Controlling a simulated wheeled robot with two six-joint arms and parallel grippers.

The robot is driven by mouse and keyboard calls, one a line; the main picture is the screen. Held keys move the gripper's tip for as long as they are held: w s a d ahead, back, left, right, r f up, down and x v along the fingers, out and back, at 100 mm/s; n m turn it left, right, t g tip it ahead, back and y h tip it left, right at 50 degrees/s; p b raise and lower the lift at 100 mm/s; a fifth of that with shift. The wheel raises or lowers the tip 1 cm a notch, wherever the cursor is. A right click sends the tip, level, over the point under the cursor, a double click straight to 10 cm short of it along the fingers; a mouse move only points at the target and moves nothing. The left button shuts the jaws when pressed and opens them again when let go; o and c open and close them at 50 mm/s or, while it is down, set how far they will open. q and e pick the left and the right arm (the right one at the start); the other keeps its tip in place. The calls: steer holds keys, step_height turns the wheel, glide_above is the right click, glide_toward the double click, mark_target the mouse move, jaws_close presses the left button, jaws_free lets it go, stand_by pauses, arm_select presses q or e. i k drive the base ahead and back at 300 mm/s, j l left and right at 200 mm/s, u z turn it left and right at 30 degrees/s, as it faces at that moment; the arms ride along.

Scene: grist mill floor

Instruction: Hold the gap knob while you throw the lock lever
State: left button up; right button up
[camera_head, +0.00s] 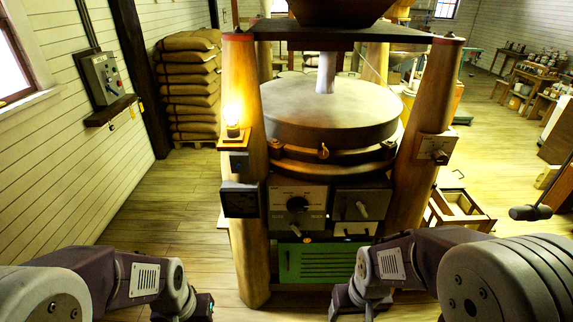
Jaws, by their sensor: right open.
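A round black knob (297,204), which looks like the gap knob, sits on a pale marked panel on the front of the millstone housing. To its right is a second panel with a short pale lever (361,209), which may be the lock lever. My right gripper (358,306) is open at the bottom of the picture, below and in front of the panels, apart from both. My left gripper (184,308) is low at the bottom left, left of the mill. Its fingers are dark and too unclear to tell their state.
Another small lever plate (435,148) is on the right wooden post. A lit lamp (233,122) and a dark box (240,200) are on the left post. A green slotted panel (317,263) is below the knob. Sacks (189,85) are stacked behind. Floor at left is clear.

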mark_target(297, 206)
steer(key=i+u, duration=0.1)
steer(key=u, duration=0.3)
steer(key=i+u, duration=0.1)
steer(key=u, duration=0.25)
steer(key=i+u, duration=0.1)
steer(key=u, duration=0.3)
steer(key=i+j, duration=0.2)
steer(key=i+j+z, duration=0.1)
steer(key=z, duration=0.3)
steer(key=i+j+z, duration=0.1)
steer(key=z, duration=0.35)
